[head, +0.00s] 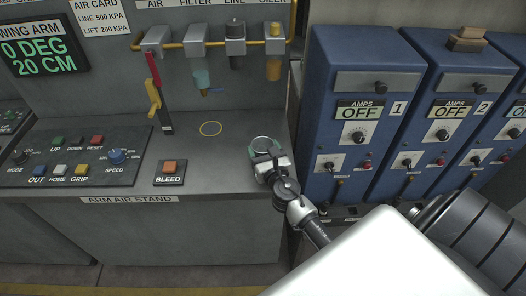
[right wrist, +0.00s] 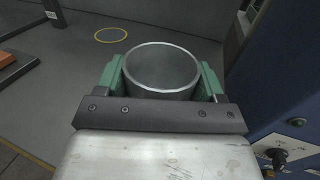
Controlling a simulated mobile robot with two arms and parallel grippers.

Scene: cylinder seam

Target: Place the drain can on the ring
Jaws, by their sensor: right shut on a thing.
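The drain can (right wrist: 162,72) is a grey open-topped metal cylinder, upright and empty inside as far as I see. My right gripper (right wrist: 162,80), with green finger pads on both sides of the can, is shut on it. In the head view the can (head: 263,143) shows as a round rim at the stand's right end, partly hidden by my right gripper (head: 265,148). The ring (head: 210,128) is a thin yellow circle on the grey stand top, left of the can and bare. It also shows in the right wrist view (right wrist: 110,35). My left gripper is not in view.
The arm air stand (head: 225,160) carries an orange BLEED button (head: 169,168) and a control panel (head: 75,157). A filter and oiler row (head: 235,45) hangs above the ring, with a red and yellow lever (head: 154,90) at left. Blue cabinets (head: 362,110) stand at right.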

